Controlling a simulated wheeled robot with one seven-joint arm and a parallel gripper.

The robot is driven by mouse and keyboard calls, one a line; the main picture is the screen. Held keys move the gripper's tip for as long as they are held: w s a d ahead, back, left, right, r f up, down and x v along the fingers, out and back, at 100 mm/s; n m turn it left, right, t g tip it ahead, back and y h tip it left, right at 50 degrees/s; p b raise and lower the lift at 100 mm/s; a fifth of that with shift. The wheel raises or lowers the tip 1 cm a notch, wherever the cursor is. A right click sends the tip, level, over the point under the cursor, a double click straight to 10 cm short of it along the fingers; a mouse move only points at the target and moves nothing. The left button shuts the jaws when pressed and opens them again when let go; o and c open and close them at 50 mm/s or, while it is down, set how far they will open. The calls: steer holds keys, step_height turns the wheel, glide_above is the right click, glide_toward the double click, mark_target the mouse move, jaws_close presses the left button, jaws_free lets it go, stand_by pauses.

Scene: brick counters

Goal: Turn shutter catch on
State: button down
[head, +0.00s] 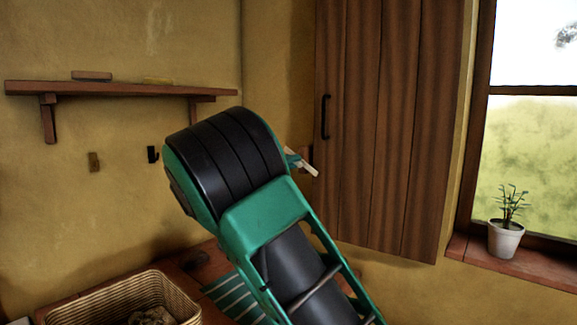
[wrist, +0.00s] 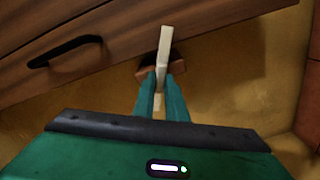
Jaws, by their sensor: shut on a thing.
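The wooden shutter (head: 385,130) is a tall brown plank panel with a black handle (head: 325,117) near its left edge. The handle also shows in the wrist view (wrist: 75,47). The shutter catch is a pale cream lever (wrist: 165,48) on a small brown block (wrist: 176,66) at the shutter's edge. In the head view the lever (head: 308,169) sticks out tilted just beyond my arm. My gripper (wrist: 161,84) is shut on the lever, with teal fingers on both sides of it. In the head view my arm hides most of the gripper.
A shelf (head: 120,90) and two hooks are on the left wall. A wicker basket (head: 125,295) and a striped cloth (head: 232,298) lie on the counter below. A potted plant (head: 505,238) stands on the windowsill at right.

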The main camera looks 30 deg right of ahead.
steer(key=n, duration=0.5)
steer(key=shift+w+a+f, duration=0.15)
steer(key=shift+w+a, duration=0.2)
steer(key=shift+w, duration=0.05)
steer(key=shift+n, duration=0.5)
steer(key=c, duration=1.8)
jaws_free()
steer(key=shift+f, duration=0.1)
steer(key=shift+s+d, duration=0.15)
steer(key=v, duration=1)
steer(key=shift+a, duration=0.4)
